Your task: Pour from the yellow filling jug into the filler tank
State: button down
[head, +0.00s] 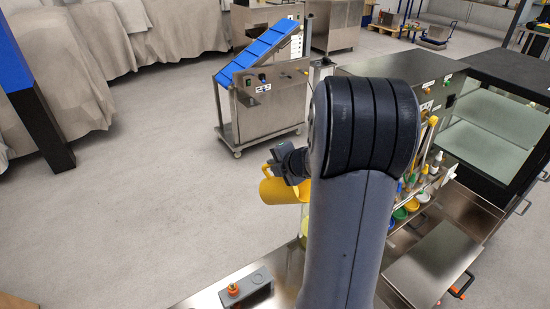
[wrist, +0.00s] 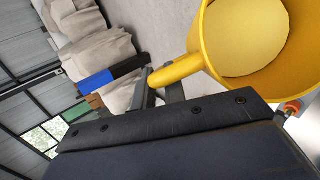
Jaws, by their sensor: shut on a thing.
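The yellow filling jug (head: 280,189) is held up in the air left of my arm and looks tilted to the right in the head view. My gripper (head: 290,164) is shut on its handle. In the wrist view the jug (wrist: 207,40) fills the upper right, with pale yellow filling inside its open mouth, and my gripper's fingers (wrist: 160,88) sit around the handle. A pale yellowish, see-through thing (head: 304,228) shows just below the jug, beside my arm. It may be the filler tank; my arm hides most of it.
A grey control box with an orange-red button (head: 245,288) sits on the steel surface below. Coloured cups (head: 405,208) and bottles stand right of my arm. A machine with a blue belt (head: 260,50) stands beyond. The floor at left is clear.

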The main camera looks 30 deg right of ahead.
jog(key=shift+s+d+f, duration=0.15)
jog(key=shift+f, duration=0.05)
jog(key=shift+s+d+r+m+t+y, duration=0.2)
jog(key=shift+s+d+r+t, duration=0.15)
jog(key=shift+s+r+t, duration=0.2)
jog(key=shift+s+d+r+m+t+y, duration=0.1)
jog(key=shift+s+d+r+t+y, duration=0.1)
jog(key=shift+s+d+r+t, duration=0.25)
jog(key=shift+s+d+r+t+b, duration=0.1)
jog(key=shift+s+t+b, duration=0.25)
jog(key=shift+b, duration=0.25)
jog(key=shift+w+r, duration=0.1)
jog(key=shift+r, duration=0.15)
jog(key=shift+r+p, duration=0.1)
jog(key=shift+p, duration=0.3)
jog(key=s+t, duration=0.1)
jog(key=s+d+r+m+t+y, duration=0.1)
jog(key=shift+s+d+r, duration=0.2)
jog(key=shift+s, duration=0.1)
